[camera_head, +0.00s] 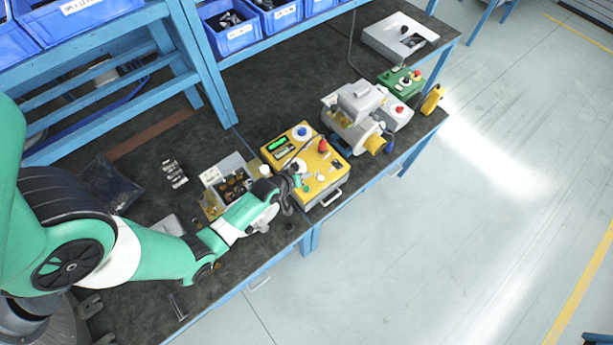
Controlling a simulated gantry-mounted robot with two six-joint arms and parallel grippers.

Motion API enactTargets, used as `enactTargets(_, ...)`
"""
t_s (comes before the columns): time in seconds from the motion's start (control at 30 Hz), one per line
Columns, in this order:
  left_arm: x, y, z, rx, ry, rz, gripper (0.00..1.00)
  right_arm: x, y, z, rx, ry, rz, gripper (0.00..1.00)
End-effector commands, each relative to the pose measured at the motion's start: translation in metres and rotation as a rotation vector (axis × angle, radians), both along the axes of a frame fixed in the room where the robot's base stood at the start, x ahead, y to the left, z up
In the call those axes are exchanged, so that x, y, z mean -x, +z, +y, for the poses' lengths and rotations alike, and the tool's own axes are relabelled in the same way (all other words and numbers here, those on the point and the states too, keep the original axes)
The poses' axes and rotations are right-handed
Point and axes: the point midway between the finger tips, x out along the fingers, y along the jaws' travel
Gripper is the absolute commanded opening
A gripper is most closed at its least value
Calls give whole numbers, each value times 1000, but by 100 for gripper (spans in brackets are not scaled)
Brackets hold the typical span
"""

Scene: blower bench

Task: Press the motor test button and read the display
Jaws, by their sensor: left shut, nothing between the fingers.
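A yellow test box (330,182) stands on the dark bench near its front edge. Its top carries a lit green display (278,144), too small to read here. A blue button (302,132) and a red knob or button (323,146) also sit on top; I cannot tell which control is the motor test button. My left gripper (297,181) is shut and empty. It is at the left side of the yellow box, over or beside its near-left edge; contact cannot be told. The gripper and wrist hide part of that side. My right gripper is not in view.
An open box of parts (228,172) stands just left of the yellow box. A grey machine (356,104) and a green control box (402,82) are to the right. Blue bins (228,26) sit on a rack behind. The bench (290,82) has clear room behind the yellow box.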

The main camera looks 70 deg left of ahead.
Motion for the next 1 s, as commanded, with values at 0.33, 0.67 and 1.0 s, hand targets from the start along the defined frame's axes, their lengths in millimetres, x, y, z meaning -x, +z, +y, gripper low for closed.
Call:
enactTargets(0.33, 0, -35, 0, -1, -1, -1, 0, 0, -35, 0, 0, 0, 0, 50)
enactTargets(0.67, 0, -81, 0, -1, -1, -1, 0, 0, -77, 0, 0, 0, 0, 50)
enactTargets(1.0, -1, -87, 0, -1, -1, -1, 0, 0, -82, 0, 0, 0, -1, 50)
